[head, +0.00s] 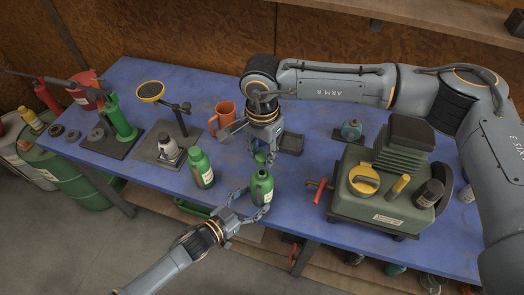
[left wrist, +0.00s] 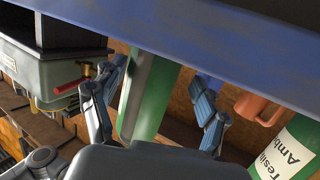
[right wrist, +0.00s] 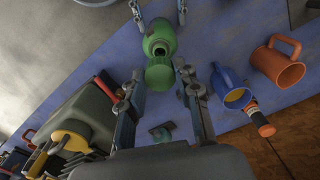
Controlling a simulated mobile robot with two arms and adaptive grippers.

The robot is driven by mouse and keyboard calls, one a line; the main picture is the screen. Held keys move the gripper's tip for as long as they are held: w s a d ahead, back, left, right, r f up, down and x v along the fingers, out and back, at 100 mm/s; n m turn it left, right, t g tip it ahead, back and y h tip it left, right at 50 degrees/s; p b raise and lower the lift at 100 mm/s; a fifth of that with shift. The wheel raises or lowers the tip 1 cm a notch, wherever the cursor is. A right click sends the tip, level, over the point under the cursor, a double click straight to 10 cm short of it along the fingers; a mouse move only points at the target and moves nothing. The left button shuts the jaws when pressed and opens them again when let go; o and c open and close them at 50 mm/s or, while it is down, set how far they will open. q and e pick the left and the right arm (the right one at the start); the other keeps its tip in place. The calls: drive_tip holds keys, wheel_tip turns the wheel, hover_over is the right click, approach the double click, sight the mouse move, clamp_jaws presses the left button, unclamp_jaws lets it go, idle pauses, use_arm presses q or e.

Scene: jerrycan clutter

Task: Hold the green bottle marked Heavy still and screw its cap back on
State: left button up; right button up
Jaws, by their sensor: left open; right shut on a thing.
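The open green bottle (head: 262,188) stands upright near the front edge of the blue table. Its bare neck shows in the right wrist view (right wrist: 160,48). No "Heavy" mark is readable on it. My left gripper (head: 250,203) is open, with its fingers on either side of the bottle's body. The body shows between those fingers in the left wrist view (left wrist: 150,95); I cannot tell whether they touch it. My right gripper (head: 262,152) is shut on the green cap (right wrist: 160,76), just above and beside the neck, apart from it.
A second green bottle (head: 202,170) with a white label stands to the left. A green-grey machine (head: 385,205) with a red handle (head: 318,188) stands to the right.

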use_arm(q)
drive_tip(key=shift+x, duration=0.8)
drive_tip(key=c, duration=1)
